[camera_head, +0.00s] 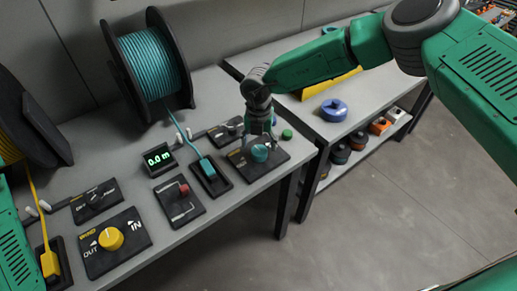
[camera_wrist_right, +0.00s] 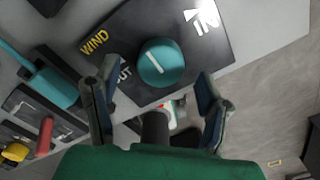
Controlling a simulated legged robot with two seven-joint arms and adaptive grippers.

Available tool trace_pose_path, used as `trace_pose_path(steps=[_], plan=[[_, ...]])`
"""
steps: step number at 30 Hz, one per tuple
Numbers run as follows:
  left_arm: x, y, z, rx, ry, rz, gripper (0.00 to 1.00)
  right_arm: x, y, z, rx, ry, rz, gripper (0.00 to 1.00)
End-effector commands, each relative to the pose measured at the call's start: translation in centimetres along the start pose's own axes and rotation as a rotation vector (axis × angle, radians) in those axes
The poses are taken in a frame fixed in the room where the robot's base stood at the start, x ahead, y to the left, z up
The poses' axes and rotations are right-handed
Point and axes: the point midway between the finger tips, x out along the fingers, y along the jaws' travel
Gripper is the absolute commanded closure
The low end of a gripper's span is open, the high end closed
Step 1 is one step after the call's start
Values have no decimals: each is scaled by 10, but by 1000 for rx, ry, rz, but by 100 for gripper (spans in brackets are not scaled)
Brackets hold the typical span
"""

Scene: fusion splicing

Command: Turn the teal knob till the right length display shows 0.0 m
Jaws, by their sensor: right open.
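The teal knob (camera_head: 260,153) sits on a black wind panel (camera_head: 275,163) at the table's right end. In the right wrist view the knob (camera_wrist_right: 161,63) shows a white pointer line, with "WIND" and "OUT" lettering to its left and white "IN" lettering at upper right. The length display (camera_head: 158,160) reads 0.0 m in green. My right gripper (camera_head: 260,132) is just above the knob, pointing down. In the wrist view its two open fingers (camera_wrist_right: 158,98) are apart, with the knob beyond them and nothing held. Part of my left arm shows at the left edge; its gripper is out of view.
A teal cable spool (camera_head: 152,63) stands behind the display, its cable running to a teal connector (camera_head: 206,166). A red-handled lever panel (camera_head: 180,202) lies nearby. A yellow knob (camera_head: 110,238) is at front left. A second table holds a blue spool (camera_head: 333,110).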

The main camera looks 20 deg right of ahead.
Motion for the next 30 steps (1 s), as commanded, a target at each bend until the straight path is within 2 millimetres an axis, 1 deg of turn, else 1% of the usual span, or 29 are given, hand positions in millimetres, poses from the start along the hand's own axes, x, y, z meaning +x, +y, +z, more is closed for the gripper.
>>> trace_pose_path(steps=[1, 6, 9, 12, 15, 18, 30], plan=[[0, 0, 0, 0, 0, 0, 63, -13, 0, 2, 1, -3, 3, 35], [0, 0, 0, 0, 1, 0, 63, -49, 1, 2, 1, -2, 3, 35], [0, 0, 0, 0, 0, 0, 63, -66, 1, 2, 2, -2, 2, 35], [0, 0, -1, 0, 0, 0, 63, -78, 1, 2, 2, 0, 3, 35], [0, 0, -1, 0, 0, 0, 63, -85, 1, 2, 2, 0, 2, 35], [0, 0, -1, 0, 0, 0, 63, -87, 1, 2, 2, 1, 1, 35], [1, 0, -4, 0, -2, 0, 63, -86, 1, 2, 0, 0, 0, 35]])
